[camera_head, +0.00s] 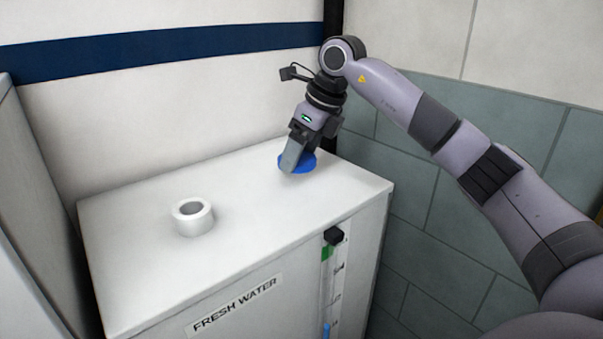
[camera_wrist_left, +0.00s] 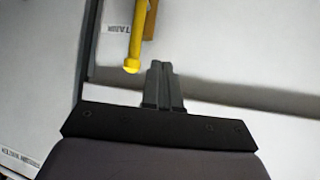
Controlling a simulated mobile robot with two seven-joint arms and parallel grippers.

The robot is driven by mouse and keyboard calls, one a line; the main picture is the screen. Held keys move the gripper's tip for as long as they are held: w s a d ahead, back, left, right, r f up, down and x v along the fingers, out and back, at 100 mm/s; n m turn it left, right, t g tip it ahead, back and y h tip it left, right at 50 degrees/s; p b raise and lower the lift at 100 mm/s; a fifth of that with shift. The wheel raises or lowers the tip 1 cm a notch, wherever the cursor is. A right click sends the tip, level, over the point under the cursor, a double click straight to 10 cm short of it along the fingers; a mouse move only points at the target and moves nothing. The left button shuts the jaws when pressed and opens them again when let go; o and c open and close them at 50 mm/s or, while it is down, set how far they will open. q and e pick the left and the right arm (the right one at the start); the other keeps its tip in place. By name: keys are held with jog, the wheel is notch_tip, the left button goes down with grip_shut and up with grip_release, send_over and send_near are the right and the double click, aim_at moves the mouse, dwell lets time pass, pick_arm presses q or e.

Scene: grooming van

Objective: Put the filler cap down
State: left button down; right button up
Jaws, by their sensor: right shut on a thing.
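The blue filler cap (camera_head: 309,163) is at the top surface of the white fresh water tank (camera_head: 262,205), toward its back right. My right gripper (camera_head: 293,163) points down and is shut on the cap, its fingers hiding part of it. The cap looks low against the tank top; I cannot tell whether it touches. The white filler neck (camera_head: 193,217), a short open ring, stands uncovered on the tank top to the left. My left gripper (camera_wrist_left: 161,75) shows in the left wrist view with its fingers together and nothing between them.
A level gauge (camera_head: 334,265) with a black top runs down the tank's front near the right corner. A wall with a blue stripe (camera_head: 165,48) stands behind. The tank top between neck and cap is clear. A yellow bar (camera_wrist_left: 137,40) is near my left gripper.

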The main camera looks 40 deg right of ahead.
aim_at(307, 160)
jog(key=shift+f, duration=2.35)
jog(key=shift+f, duration=0.15)
jog(key=o, duration=0.9)
jog(key=shift+s+d+r, duration=0.1)
jog(key=shift+r, duration=0.4)
jog(key=v, duration=1.1)
jog(key=shift+s+r, duration=0.1)
jog(key=shift+s, duration=0.05)
